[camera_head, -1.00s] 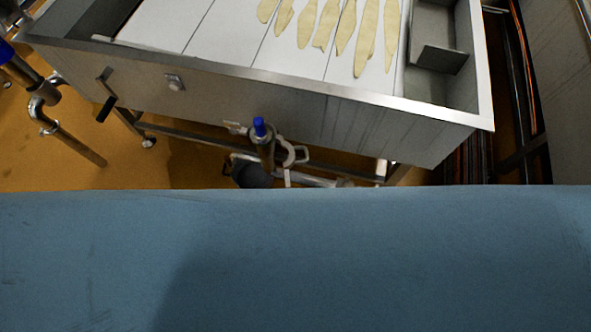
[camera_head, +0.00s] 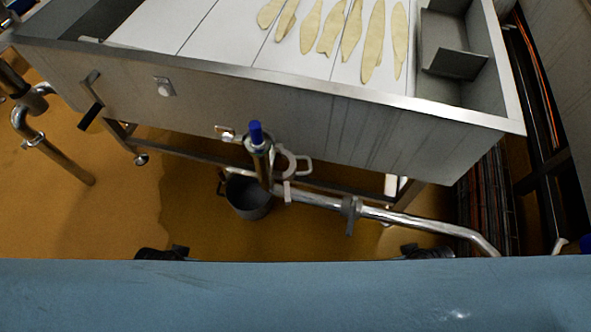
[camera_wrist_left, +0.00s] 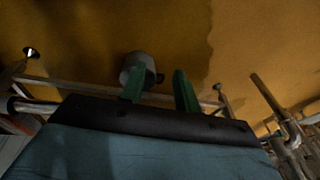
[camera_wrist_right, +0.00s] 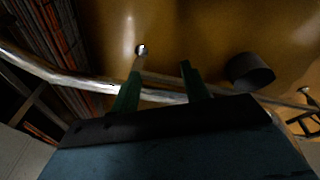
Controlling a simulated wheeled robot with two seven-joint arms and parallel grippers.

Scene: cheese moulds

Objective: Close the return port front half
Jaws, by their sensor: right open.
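I cannot tell for sure which part is the return port front half. In the head view, an upright steel fitting with a blue cap (camera_head: 256,133) stands in front of the vat. A pale looped handle or clamp (camera_head: 291,164) sits beside it, where a steel pipe (camera_head: 405,218) runs right. My left gripper (camera_wrist_left: 158,70) shows in its wrist view with two green fingers apart and nothing between them. My right gripper (camera_wrist_right: 160,68) also has its green fingers apart and empty, with the steel pipe visible beyond. No gripper fingers show clearly in the head view.
A steel vat (camera_head: 330,125) with pale strips on white panels stands ahead. A grey bucket (camera_head: 249,200) is on the ochre floor (camera_head: 110,225) below the fitting. Another bent pipe (camera_head: 50,150) stands at the left. Dark racking lines the right side.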

